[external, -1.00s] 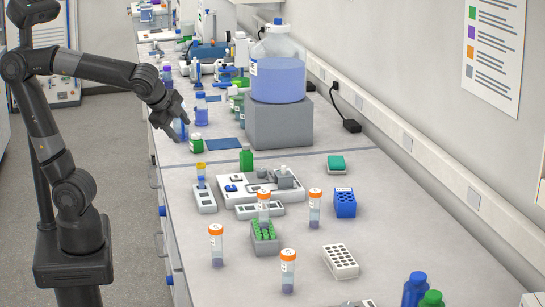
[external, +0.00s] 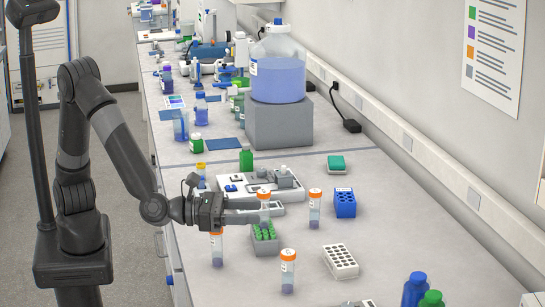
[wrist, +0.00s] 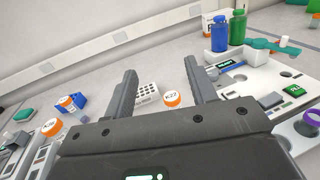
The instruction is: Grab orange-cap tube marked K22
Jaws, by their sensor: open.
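The orange-cap tube marked K22 (wrist: 171,98) shows in the wrist view beyond my gripper, in the gap between its fingers. Only its cap is clear there. In the external view it appears to be the front upright tube (external: 288,272), standing apart from my gripper; its mark is too small to read there. My gripper (external: 256,211) is open and empty, level over the bench, pointing right. Its two fingers (wrist: 161,80) also show in the wrist view. Another orange-cap tube (external: 217,250) stands just below my gripper, its top partly hidden.
Orange-cap tubes (external: 315,210) and (external: 264,212) stand near the grey rack of green-capped tubes (external: 266,247). A blue rack (external: 345,204) and white rack (external: 341,261) are to the right. Blue and green bottles (external: 414,290) stand at the front right.

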